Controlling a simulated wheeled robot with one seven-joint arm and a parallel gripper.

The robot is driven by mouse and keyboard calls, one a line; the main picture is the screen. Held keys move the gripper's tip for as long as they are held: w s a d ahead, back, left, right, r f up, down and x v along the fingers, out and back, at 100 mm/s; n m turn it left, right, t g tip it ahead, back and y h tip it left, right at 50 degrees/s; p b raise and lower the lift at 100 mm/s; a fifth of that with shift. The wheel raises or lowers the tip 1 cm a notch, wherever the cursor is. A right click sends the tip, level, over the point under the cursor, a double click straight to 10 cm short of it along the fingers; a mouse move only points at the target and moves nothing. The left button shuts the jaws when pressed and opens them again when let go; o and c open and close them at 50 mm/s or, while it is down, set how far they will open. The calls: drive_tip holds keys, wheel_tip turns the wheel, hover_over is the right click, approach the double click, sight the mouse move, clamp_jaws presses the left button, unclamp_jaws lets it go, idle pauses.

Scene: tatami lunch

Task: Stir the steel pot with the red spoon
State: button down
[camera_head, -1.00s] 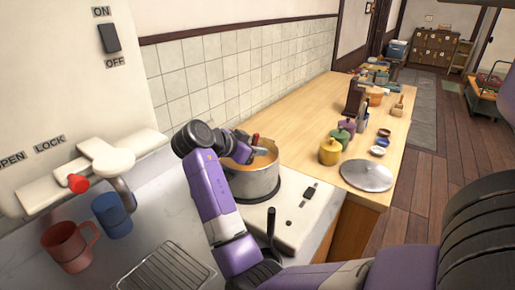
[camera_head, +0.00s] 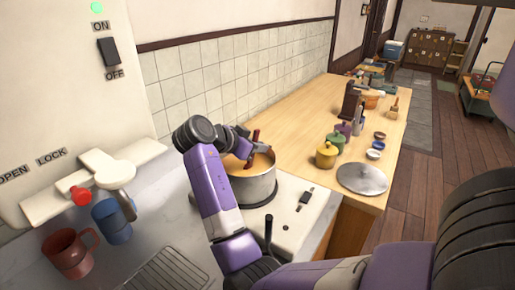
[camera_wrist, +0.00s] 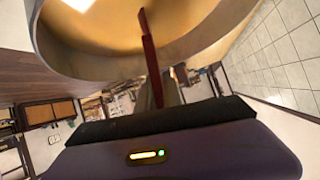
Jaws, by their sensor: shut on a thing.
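The steel pot (camera_head: 259,189) stands on the white stove unit (camera_head: 303,222) and holds an orange-yellow liquid. My gripper (camera_head: 256,147) is at the pot's far upper rim, shut on the red spoon (camera_head: 254,138). In the wrist view the red spoon (camera_wrist: 149,55) reaches from the jaws across the pot's rim to the opening. The steel pot (camera_wrist: 60,60) fills the top of that view. The spoon's lower end is hidden, so I cannot tell how deep it sits.
A steel lid (camera_head: 362,178) lies on the wooden counter (camera_head: 300,125), near a yellow pot (camera_head: 326,155) and several small jars and bowls. A red mug (camera_head: 68,253) and a blue mug (camera_head: 112,221) stand at the left. A wire rack (camera_head: 165,270) lies in front.

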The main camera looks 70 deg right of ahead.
wheel_tip(320, 180, up, 8)
drive_tip(key=s+p, duration=0.1)
drive_tip(key=p, duration=0.4)
drive_tip(key=shift+s+d, duration=0.2)
drive_tip(key=shift+s, duration=0.05)
drive_tip(key=shift+r, duration=0.1)
idle(0.9)
wheel_tip(320, 180, up, 5)
drive_tip(key=p, duration=0.3)
drive_tip(key=shift+p, duration=0.35)
idle(0.3)
